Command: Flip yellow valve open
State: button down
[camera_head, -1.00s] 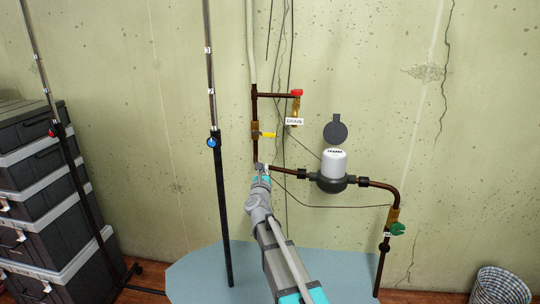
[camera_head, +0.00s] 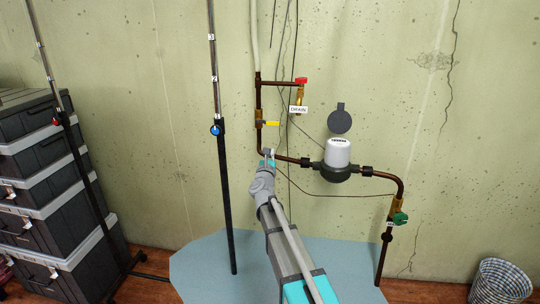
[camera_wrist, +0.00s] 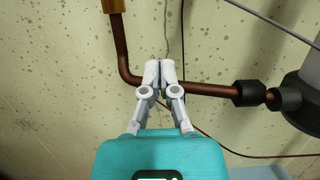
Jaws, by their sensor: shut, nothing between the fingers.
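The yellow valve handle (camera_head: 272,123) sticks out to the right from a brass valve body (camera_head: 259,117) on the vertical copper pipe, in the head view. It lies crosswise to that pipe. In the wrist view only the lower end of the brass body (camera_wrist: 114,5) shows at the top edge; the yellow handle is out of frame. My gripper (camera_head: 267,152) is below the yellow handle, in front of the pipe's lower bend. In the wrist view my gripper (camera_wrist: 159,66) has its fingertips together, with nothing between them, and covers part of the horizontal copper pipe.
A red-handled drain valve (camera_head: 301,81) with a label is above right. A white-capped water meter (camera_head: 338,152) and a green-handled valve (camera_head: 400,218) are to the right. A black stand pole (camera_head: 224,190) rises at left. Stacked dark boxes (camera_head: 40,150) stand far left.

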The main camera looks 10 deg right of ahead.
aim_at(267, 122)
jog(key=w+d+r+p, duration=0.2)
jog(key=w+r+p, duration=0.3)
jog(key=w, duration=0.1)
jog(key=shift+w+r, duration=0.4)
jog(key=shift+d, duration=0.1)
